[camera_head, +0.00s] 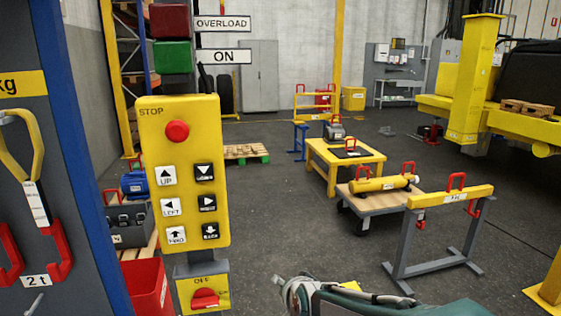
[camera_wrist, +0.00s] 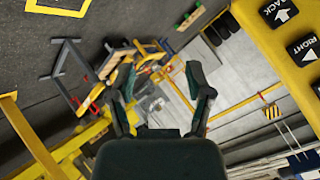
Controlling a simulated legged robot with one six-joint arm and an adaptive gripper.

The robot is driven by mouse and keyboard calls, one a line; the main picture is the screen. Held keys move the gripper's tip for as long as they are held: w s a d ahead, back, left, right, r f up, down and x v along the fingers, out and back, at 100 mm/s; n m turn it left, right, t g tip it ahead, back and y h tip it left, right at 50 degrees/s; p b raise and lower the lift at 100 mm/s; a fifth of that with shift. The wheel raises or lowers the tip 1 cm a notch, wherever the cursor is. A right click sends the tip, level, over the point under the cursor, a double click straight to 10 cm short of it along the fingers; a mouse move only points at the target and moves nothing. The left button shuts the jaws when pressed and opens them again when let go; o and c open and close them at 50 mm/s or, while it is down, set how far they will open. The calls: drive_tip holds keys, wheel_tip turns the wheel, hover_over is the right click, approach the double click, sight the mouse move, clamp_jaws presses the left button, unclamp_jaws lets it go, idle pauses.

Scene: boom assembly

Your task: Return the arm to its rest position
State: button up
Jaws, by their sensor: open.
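My gripper (camera_wrist: 165,100) is open in the wrist view, with its two dark fingers apart and nothing between them. Beyond the fingers the workshop shows rotated. In the head view part of my arm (camera_head: 400,305) shows at the bottom edge, low and to the right of the yellow control box; the fingers are not visible there. The yellow control box (camera_head: 182,215) has a red stop knob (camera_head: 177,131) and arrow buttons. In the wrist view part of this box (camera_wrist: 285,40) is close at the upper right, apart from the fingers.
A yellow beam on a grey stand (camera_head: 449,197) is at the right. Behind it are a cart (camera_head: 382,198) with a yellow cylinder and a yellow table (camera_head: 345,158). A red bin (camera_head: 146,287) and blue-edged panel (camera_head: 70,130) stand left. The middle floor is clear.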

drive_tip(key=s+d+r+n+g+h, duration=0.1)
drive_tip(key=s+d+r+n+g, duration=0.1)
drive_tip(key=s+d, duration=0.5)
drive_tip(key=s+d+r+n+g+h, duration=0.2)
drive_tip(key=s+d+n, duration=0.2)
drive_tip(key=s, duration=1.1)
drive_tip(key=d, duration=0.3)
drive_tip(key=shift+s+g, duration=0.25)
drive_tip(key=shift+g, duration=0.15)
